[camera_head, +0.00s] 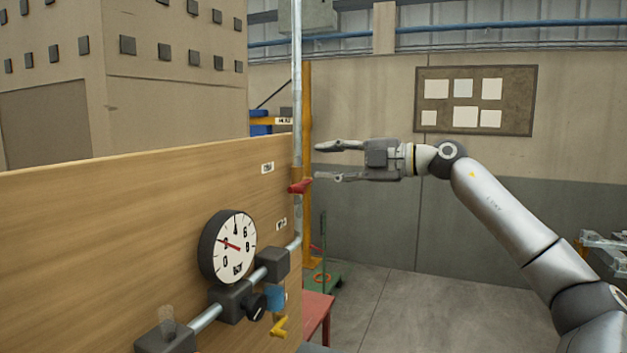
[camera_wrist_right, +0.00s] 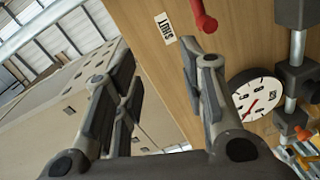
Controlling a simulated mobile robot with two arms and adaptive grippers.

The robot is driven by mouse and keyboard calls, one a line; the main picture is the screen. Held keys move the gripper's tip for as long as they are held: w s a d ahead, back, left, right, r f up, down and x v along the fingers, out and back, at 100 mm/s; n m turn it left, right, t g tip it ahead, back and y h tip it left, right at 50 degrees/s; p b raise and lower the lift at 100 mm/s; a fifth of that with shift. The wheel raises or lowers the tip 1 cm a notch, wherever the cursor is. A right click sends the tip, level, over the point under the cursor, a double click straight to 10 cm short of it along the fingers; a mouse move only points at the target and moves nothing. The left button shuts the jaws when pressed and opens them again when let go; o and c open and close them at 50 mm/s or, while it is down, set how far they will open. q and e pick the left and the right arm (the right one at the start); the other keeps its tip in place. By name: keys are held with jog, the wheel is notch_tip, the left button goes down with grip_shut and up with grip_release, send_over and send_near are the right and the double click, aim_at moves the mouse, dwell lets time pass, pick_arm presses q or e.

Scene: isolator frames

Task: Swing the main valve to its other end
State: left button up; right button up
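A red lever handle (camera_head: 300,186) sits on the vertical pipe at the right edge of the wooden panel; I take it for the main valve. It points roughly sideways, and its red end (camera_wrist_right: 204,15) shows at the top of the right wrist view. My right gripper (camera_head: 317,162) is open and empty, its fingers pointing left. It appears just right of and slightly above the red lever, apart from it in the picture. A label reading SHUT (camera_wrist_right: 165,28) is on the panel near the lever. My left gripper is not in view.
A round gauge (camera_head: 228,246) with a red needle is mounted on the wooden panel (camera_head: 110,215). Below it run a horizontal pipe and a yellow handle (camera_head: 279,327). A yellow post (camera_head: 307,90) stands behind the vertical pipe (camera_head: 297,80). Floor to the right is clear.

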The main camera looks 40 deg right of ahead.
jog(key=s+b, duration=0.2)
jog(key=s+d+f+b, duration=0.1)
jog(key=shift+s+d, duration=0.1)
jog(key=shift+s, duration=0.15)
jog(key=shift+w, duration=0.1)
dwell(0.3)
dwell(0.6)
